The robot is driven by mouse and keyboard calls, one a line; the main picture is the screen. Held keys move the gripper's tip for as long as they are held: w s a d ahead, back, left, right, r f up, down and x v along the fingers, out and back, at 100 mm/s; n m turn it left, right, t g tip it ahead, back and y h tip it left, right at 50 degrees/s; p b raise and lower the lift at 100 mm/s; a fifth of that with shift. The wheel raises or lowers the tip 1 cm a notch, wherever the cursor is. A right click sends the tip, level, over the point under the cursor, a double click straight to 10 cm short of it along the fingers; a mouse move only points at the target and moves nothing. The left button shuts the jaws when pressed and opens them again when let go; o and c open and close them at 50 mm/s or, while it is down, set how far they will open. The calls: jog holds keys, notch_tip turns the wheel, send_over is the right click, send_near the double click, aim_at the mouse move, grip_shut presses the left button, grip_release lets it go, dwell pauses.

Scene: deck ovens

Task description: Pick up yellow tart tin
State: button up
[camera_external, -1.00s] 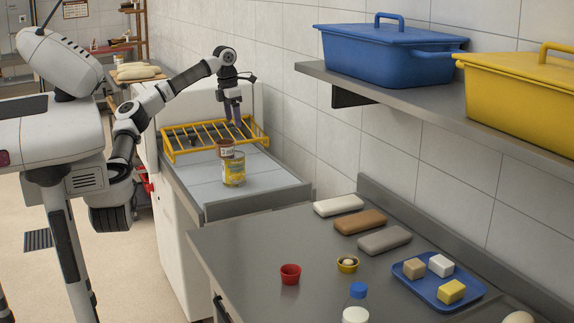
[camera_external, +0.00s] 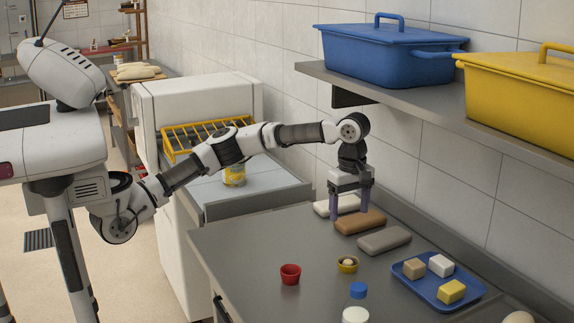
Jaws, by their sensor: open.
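The yellow tart tin (camera_external: 347,265) is small and round and sits on the grey metal counter, with a small pale round item inside it. My gripper (camera_external: 350,215) points down above the counter, behind the tin in the picture, near the white and brown loaf-shaped blocks. The gripper is apart from the tin. Nothing covers the tin.
A red cup (camera_external: 290,274) stands left of the tin. A blue tray (camera_external: 413,278) with several small blocks lies to its right. Brown (camera_external: 362,222) and grey (camera_external: 384,240) blocks lie behind. A metal shelf (camera_external: 400,97) overhangs the back.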

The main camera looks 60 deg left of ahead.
jog(key=p, duration=0.1)
send_over(347, 263)
jog(key=f, duration=0.8)
jog(key=shift+s+d+f, duration=0.15)
jog(key=shift+s+f, duration=0.2)
jog(key=shift+d+f+p, duration=0.25)
jog(key=shift+f+p, duration=0.2)
jog(key=shift+f, duration=0.85)
jog(key=shift+d+f+p, duration=0.25)
jog(key=shift+f+p, duration=0.15)
jog(key=shift+f, duration=0.85)
jog(key=c, duration=1)
jog(key=shift+c, duration=0.2)
